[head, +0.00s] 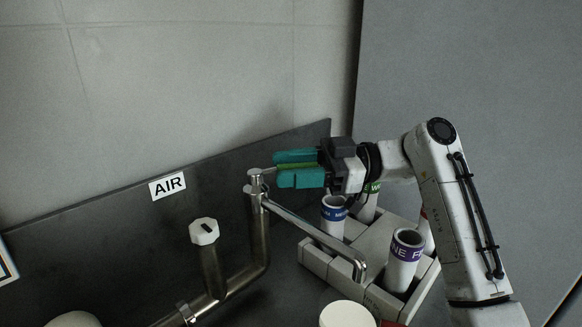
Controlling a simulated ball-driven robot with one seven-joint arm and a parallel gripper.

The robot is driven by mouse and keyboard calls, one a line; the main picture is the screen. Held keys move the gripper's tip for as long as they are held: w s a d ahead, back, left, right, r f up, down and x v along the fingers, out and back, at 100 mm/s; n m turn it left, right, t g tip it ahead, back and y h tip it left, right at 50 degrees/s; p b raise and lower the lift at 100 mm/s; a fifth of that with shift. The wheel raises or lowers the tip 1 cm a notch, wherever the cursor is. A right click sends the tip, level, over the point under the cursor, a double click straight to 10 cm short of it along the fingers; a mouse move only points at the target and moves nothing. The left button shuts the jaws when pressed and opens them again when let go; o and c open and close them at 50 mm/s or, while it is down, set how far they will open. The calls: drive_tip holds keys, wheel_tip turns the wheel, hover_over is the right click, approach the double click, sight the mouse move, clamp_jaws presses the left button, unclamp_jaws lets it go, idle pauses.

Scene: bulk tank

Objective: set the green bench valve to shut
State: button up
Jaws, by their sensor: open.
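A metal bench tap with a long spout (315,232) rises from a pipe in front of the dark panel. At its top is a small metal valve head (254,178). A narrow bright green strip (298,166), which looks like the green valve's lever, shows between my gripper's teal fingers. My gripper (274,168) reaches in from the right at the height of the valve head. Its fingers are apart, one above and one below the green strip. I cannot tell whether they touch it. The fingers hide much of the lever.
A white knob (204,231) stands on a pipe left of the tap, below an AIR label (167,186). A grey-white rack (318,262) on the right holds several banded tubes, one with a purple band (406,258). A white round top (346,315) is at the bottom.

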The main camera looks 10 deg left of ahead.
drive_tip(key=v, duration=1)
drive_tip(key=shift+d, duration=0.3)
drive_tip(key=shift+w, duration=0.1)
